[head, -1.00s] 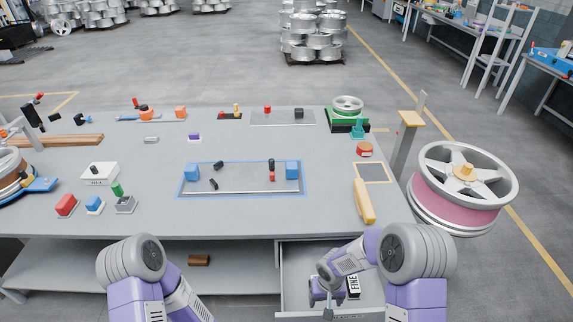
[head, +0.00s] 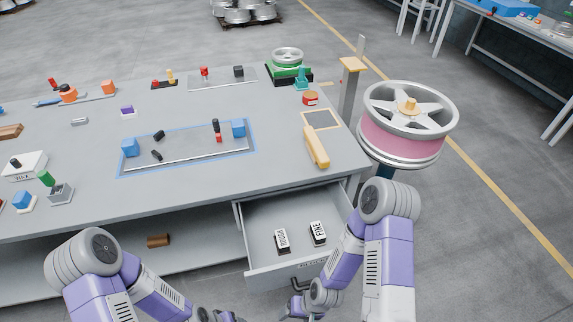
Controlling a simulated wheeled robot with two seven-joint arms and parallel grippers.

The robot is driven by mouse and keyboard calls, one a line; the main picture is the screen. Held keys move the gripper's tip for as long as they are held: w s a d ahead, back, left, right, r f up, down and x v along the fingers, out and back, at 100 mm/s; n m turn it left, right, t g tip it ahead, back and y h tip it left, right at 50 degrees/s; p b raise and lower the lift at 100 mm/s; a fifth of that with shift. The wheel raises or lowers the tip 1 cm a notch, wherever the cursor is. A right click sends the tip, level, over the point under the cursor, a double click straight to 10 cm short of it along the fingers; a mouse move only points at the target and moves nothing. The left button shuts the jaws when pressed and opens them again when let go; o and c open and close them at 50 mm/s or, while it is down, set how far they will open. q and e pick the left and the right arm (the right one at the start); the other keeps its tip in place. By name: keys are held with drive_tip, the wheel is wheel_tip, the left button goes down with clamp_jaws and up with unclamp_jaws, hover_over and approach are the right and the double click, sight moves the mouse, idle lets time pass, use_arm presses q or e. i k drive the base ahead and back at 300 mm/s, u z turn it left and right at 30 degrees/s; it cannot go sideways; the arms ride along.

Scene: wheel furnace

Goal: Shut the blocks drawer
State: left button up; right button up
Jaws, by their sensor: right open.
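The blocks drawer (head: 262,207) is pulled out from under the right part of the workbench. Two dark blocks with white labelled tops lie inside it, one block (head: 282,241) at the left and the block marked FINE (head: 318,233) to its right. The drawer's front panel faces me. My right gripper (head: 299,288) is open, low at the outer side of that panel, near the middle; whether it touches the panel or its handle I cannot tell. My right wrist partly hides the panel's right part.
The grey workbench (head: 80,200) holds a blue-edged tray (head: 185,160), a yellow tool (head: 316,148) and several small parts. A large pink-and-silver wheel (head: 408,130) stands right of the bench. An open shelf (head: 120,255) lies left of the drawer.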

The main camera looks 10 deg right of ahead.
sight(294, 212)
drive_tip(key=z, duration=1.95)
drive_tip(key=k, duration=0.5)
drive_tip(key=u, duration=1.3)
drive_tip(key=i, duration=0.5)
drive_tip(key=u, duration=0.05)
